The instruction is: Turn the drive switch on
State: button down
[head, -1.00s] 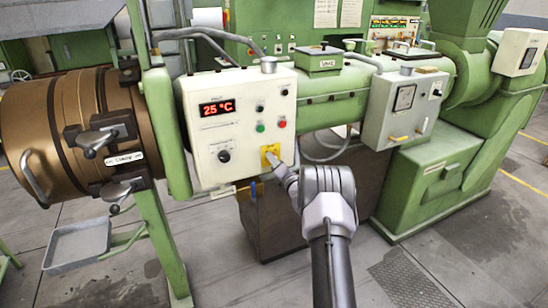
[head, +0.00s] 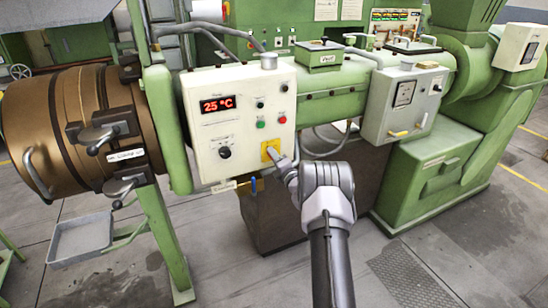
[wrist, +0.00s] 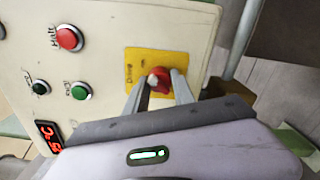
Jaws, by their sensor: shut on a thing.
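The drive switch is a red knob (wrist: 159,81) on a yellow plate (wrist: 137,62) marked "Drive" in the wrist view. In the head view the yellow plate (head: 270,150) sits at the lower right of the cream control box (head: 209,143). My gripper (wrist: 160,82) has its two fingers on either side of the red knob and is shut on it. In the head view my gripper (head: 277,159) reaches the plate from the lower right. It hides part of the plate and the knob there. The knob's exact angle is hard to tell.
A red button (wrist: 69,39) and a green button (wrist: 81,91) are on the same panel, with a red display (head: 217,105) reading 25 °C. A second grey box (head: 405,105) with a gauge stands to the right. A brown barrel (head: 70,125) is at left.

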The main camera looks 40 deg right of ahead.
jog(key=c, duration=1.1)
grip_release()
jog(key=shift+o, duration=0.2)
jog(key=p+v, duration=0.2)
jog(key=v, duration=1.5)
jog(key=shift+s, duration=0.25)
